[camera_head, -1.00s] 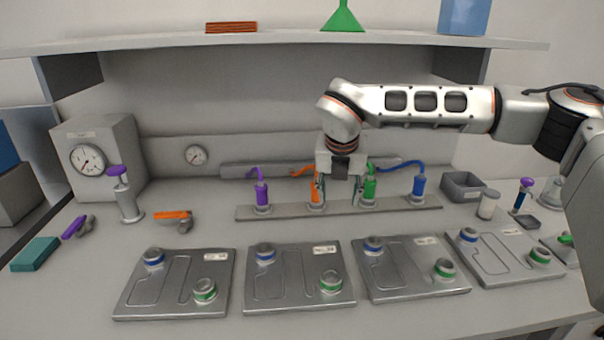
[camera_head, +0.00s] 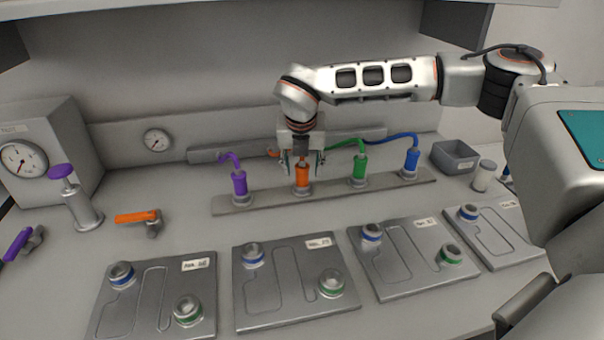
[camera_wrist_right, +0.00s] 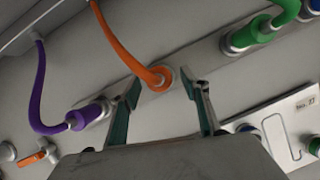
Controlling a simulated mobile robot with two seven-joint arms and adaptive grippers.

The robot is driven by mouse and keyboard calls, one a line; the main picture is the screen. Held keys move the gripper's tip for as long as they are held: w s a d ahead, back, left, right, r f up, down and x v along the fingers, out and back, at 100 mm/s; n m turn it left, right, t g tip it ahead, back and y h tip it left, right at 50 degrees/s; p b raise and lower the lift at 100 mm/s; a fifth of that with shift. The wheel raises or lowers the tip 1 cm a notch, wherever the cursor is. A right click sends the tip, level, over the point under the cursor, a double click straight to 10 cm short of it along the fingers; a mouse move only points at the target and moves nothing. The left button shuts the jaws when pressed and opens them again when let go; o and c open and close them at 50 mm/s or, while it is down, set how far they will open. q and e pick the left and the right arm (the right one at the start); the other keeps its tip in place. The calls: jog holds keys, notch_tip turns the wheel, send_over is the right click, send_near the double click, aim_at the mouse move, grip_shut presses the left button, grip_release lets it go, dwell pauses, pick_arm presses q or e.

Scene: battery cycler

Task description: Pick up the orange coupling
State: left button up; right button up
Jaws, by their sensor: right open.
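The orange coupling (camera_head: 302,176) stands upright in the rail (camera_head: 330,191) at the back of the bench, between the purple coupling (camera_head: 239,183) and the green coupling (camera_head: 360,167). My right gripper (camera_head: 302,168) points down over the orange coupling, with its open fingers on either side of the coupling's upper part. In the right wrist view, the orange hose (camera_wrist_right: 128,54) runs to the orange coupling's top (camera_wrist_right: 160,78), which lies between the open fingertips (camera_wrist_right: 160,90). I cannot tell whether the fingers touch it. My left gripper is not in view.
A blue coupling (camera_head: 411,160) stands at the rail's right end. Several metal plates with ringed ports, such as this plate (camera_head: 290,290), lie in front. An orange-handled valve (camera_head: 138,217) and a purple-topped plunger (camera_head: 82,208) are left. A grey bin (camera_head: 455,158) is at the back right.

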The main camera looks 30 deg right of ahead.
jog(key=shift+x, duration=1)
jog(key=shift+w, duration=0.1)
grip_shut()
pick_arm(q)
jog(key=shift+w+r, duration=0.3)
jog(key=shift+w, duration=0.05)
pick_arm(e)
jog(key=shift+w+r, duration=0.1)
jog(key=shift+r, duration=0.3)
jog(key=v, duration=0.3)
jog(key=shift+w+d, duration=0.15)
jog(key=s+a, duration=0.2)
jog(key=s, duration=0.2)
jog(key=s+a+b, duration=0.1)
jog(key=s+a, duration=0.2)
jog(key=s, duration=0.2)
jog(key=s+a, duration=0.3)
jog(key=s, duration=0.2)
jog(key=shift+f+b, duration=0.1)
jog(key=shift+b, duration=0.3)
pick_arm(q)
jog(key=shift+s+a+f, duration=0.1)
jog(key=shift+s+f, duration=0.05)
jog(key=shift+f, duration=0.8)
pick_arm(e)
jog(key=shift+s+a, duration=0.25)
jog(key=shift+s, duration=0.4)
